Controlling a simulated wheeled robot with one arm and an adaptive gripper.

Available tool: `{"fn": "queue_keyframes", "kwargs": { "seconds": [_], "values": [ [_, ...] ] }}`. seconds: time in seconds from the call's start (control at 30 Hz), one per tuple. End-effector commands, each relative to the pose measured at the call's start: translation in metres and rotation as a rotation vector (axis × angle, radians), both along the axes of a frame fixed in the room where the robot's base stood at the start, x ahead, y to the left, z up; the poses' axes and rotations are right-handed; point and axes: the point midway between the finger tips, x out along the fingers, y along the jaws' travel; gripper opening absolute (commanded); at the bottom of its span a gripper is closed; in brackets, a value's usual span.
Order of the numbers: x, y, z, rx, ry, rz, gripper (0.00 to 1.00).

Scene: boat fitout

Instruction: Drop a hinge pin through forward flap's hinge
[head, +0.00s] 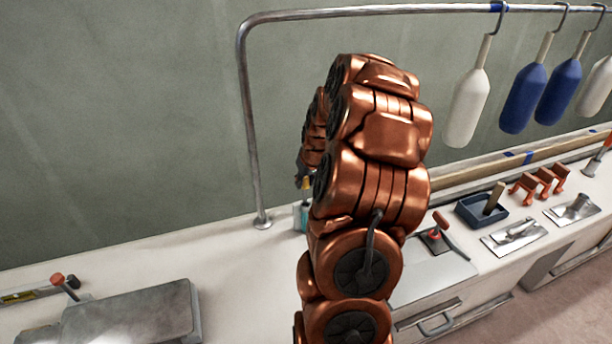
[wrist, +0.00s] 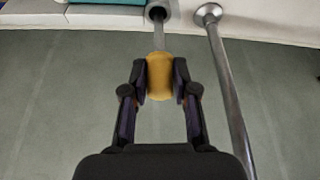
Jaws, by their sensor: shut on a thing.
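My gripper (wrist: 160,80) is shut on the orange-yellow grip of a hinge pin (wrist: 159,76) in the wrist view. The pin's grey shaft points away from the fingers. Its far end meets a grey round collar (wrist: 157,12), which looks like a hinge barrel; I cannot tell how far the shaft is inside it. In the head view my gripper (head: 303,183) is mostly hidden behind my copper arm, and a bit of the yellow grip shows there. The forward flap cannot be clearly made out.
A metal rail post (wrist: 226,75) stands close beside the gripper. A teal item (wrist: 105,2) lies near the collar. Bottle-shaped fenders (head: 467,108) hang from the rail at right. A grey plate (head: 130,315) lies at left; a blue tray (head: 470,213) and tools are at right.

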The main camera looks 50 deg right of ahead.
Motion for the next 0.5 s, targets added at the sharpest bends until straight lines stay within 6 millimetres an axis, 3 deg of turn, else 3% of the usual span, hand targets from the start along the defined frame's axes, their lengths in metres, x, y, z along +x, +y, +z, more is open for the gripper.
{"fn": "queue_keyframes", "kwargs": {
  "seconds": [0.5],
  "values": [
    [0.0,-0.001,-0.026,-0.001,-0.002,-0.002,0.0]
  ]
}}
